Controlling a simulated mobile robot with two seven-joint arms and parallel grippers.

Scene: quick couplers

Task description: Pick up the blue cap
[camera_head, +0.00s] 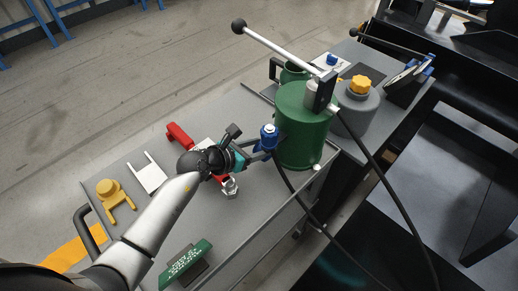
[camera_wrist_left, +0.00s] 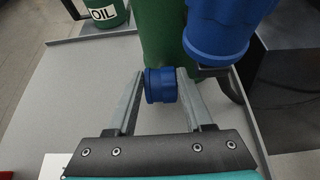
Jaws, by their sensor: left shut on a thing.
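The blue cap (camera_wrist_left: 160,86) is a short, ribbed blue cylinder. In the left wrist view it sits between the two fingertips of my left gripper (camera_wrist_left: 160,92), which are shut on its sides. A larger blue coupler part (camera_wrist_left: 218,32) is close beside it at the upper right. In the head view my left gripper (camera_head: 259,151) is in front of the green pump tank (camera_head: 302,140), with a blue coupler part (camera_head: 269,134) at its fingertips. I cannot clearly make out the held cap there. My right gripper is not in view.
A black hose (camera_head: 298,204) runs down beside the gripper. The grey cart top (camera_head: 228,255) holds a red part (camera_head: 179,136), a white bracket (camera_head: 149,176), a yellow part (camera_head: 115,197) and a green sign (camera_head: 187,262). A lever (camera_head: 279,47) rises above the tank.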

